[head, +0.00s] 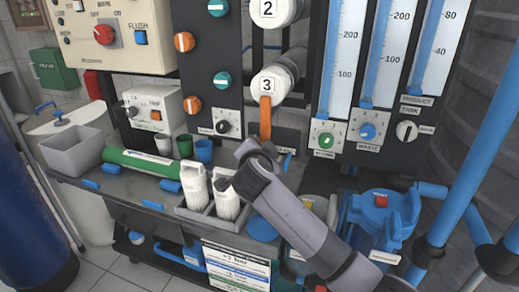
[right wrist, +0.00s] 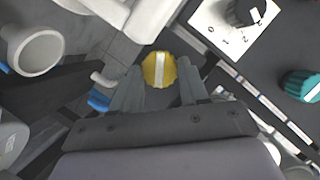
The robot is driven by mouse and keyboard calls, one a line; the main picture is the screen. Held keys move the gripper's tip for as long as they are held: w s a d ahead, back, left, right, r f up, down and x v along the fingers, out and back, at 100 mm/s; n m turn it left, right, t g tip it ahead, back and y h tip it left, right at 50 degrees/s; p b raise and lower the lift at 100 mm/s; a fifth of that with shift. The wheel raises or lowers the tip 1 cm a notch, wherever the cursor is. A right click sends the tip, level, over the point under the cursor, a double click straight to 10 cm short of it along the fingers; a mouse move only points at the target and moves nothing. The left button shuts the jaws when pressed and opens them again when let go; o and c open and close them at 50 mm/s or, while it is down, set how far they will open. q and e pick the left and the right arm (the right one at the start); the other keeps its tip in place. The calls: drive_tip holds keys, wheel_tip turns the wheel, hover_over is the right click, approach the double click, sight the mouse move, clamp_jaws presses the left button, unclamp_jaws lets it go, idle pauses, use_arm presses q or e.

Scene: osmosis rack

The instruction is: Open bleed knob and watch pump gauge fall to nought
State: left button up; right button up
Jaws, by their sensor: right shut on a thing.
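My right gripper (right wrist: 158,78) is shut on a yellow knob with a white stripe (right wrist: 158,69), which sits between its fingertips in the right wrist view. The stripe runs nearly up and down in that picture. In the head view my right arm comes up from the lower right, and its gripper (head: 248,152) is near the panel, below the orange handle. The yellow knob cannot be made out there. I cannot make out a pump gauge or its needle in either view. My left gripper is not in view.
A black knob on a numbered white plate (right wrist: 240,14) and a teal knob (right wrist: 301,86) are close to my right gripper. An orange handle (head: 265,118) hangs under the pipe marked 3.

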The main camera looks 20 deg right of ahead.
use_arm(q)
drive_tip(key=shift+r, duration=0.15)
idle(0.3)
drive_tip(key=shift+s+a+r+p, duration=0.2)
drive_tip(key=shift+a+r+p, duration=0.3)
drive_tip(key=shift+p, duration=0.9)
use_arm(e)
drive_tip(key=shift+w+a+r+n+g+h, duration=0.15)
drive_tip(key=shift+n+g+h, duration=0.4)
drive_tip(key=shift+n, duration=0.6)
drive_tip(key=shift+a+f+n+g+h, duration=0.15)
drive_tip(key=shift+n+g+h, duration=0.4)
drive_tip(key=shift+n, duration=0.6)
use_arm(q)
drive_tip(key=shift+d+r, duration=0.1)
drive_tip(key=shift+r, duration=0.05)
use_arm(e)
drive_tip(key=shift+r, duration=0.1)
drive_tip(key=o, duration=1)
drive_tip(key=shift+o, duration=0.2)
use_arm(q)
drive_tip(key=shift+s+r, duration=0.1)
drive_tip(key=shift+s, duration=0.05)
use_arm(e)
drive_tip(key=shift+r, duration=0.1)
